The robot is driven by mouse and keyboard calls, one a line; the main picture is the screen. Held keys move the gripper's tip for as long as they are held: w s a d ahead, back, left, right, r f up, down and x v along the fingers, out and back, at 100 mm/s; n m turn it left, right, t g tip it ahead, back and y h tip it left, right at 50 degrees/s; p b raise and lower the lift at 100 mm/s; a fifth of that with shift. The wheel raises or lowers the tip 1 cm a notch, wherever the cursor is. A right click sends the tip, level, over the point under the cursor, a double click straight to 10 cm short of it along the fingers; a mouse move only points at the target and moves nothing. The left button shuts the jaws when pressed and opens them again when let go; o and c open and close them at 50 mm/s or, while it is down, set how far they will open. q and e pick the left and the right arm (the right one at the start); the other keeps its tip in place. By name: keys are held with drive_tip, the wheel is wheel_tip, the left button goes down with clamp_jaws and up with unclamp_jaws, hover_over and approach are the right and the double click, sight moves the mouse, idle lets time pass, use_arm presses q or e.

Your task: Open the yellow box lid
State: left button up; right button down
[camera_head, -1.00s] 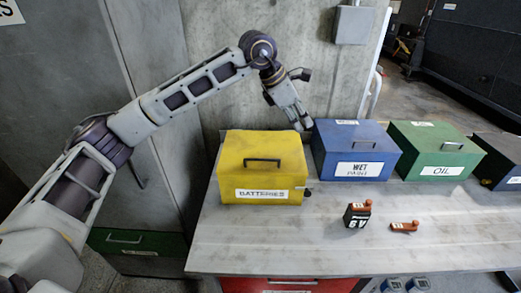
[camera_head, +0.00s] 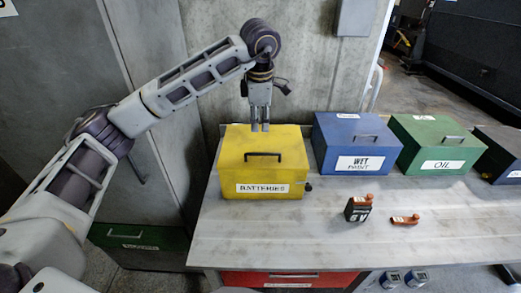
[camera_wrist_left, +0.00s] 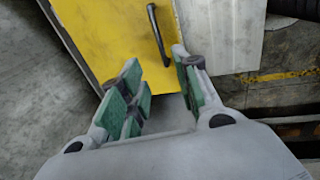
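The yellow box (camera_head: 262,172), labelled BATTERIES, stands on the left end of the workbench with its lid shut. A dark handle (camera_head: 263,155) sits on top of the lid. My left gripper (camera_head: 259,128) points down at the rear edge of the lid, behind the handle. In the left wrist view the green-padded fingers (camera_wrist_left: 160,95) are apart with nothing between them. The lid (camera_wrist_left: 115,35) and handle (camera_wrist_left: 158,35) lie ahead of the fingertips there. My right gripper is not in view.
A blue WET PAINT box (camera_head: 345,135), a green OIL box (camera_head: 440,140) and a dark box (camera_head: 500,150) stand to the right. A battery (camera_head: 358,209) and a small orange item (camera_head: 405,220) lie in front. A concrete wall (camera_head: 300,60) is behind.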

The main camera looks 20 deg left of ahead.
sight(261, 154)
use_arm(q)
drive_tip(key=shift+f, duration=0.1)
drive_tip(key=shift+w+a+f+p, duration=0.1)
drive_tip(key=shift+w+f+p, duration=0.35)
drive_tip(key=shift+f, duration=1.8)
drive_tip(key=shift+w+a+f+p, duration=0.15)
drive_tip(key=shift+w+f+p, duration=0.2)
drive_tip(key=shift+f, duration=1.85)
drive_tip(key=shift+w+a+f+p, duration=0.1)
drive_tip(key=shift+w+f+p, duration=0.35)
drive_tip(key=shift+f, duration=1.8)
clamp_jaws()
